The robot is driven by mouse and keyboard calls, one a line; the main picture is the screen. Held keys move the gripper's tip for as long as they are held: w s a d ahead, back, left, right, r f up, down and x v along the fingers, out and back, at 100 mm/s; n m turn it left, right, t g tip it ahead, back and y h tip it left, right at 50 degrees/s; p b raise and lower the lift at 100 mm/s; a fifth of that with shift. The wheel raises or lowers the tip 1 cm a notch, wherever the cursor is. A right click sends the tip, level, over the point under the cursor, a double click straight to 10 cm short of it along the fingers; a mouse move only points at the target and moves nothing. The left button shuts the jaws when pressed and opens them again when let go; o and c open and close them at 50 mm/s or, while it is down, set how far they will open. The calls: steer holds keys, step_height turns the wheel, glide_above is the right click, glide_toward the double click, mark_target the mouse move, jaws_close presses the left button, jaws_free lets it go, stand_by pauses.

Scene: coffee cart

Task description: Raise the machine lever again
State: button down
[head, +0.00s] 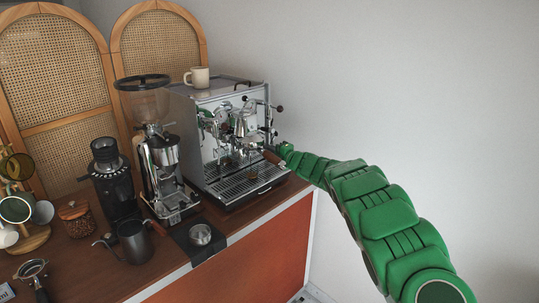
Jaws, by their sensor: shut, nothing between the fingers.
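The espresso machine (235,182) stands at the back right of the counter, chrome with a drip tray in front. Dark-tipped knobs or levers show at its upper right, one at the far right (279,108). I cannot tell which part is the machine lever or how it is set. A brown handle (271,156) sticks out from the group area, just left of my arm's end. My gripper (279,147) is at the machine's right front, close to this handle. It is shut and empty. Its fingers are small here, and contact with the machine cannot be made out.
A cream mug (198,77) stands on top of the machine. A grinder (162,165) stands left of it, with a second dark grinder (111,180) beyond. A dark pitcher (134,242) and a metal cup (200,235) sit in front. Free space lies right of the counter.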

steer(key=shift+r, duration=3.25)
steer(key=s+a+f+v, duration=0.1)
steer(key=v, duration=0.8)
steer(key=shift+s+d, duration=0.2)
steer(key=shift+s, duration=0.1)
steer(key=shift+r, duration=0.1)
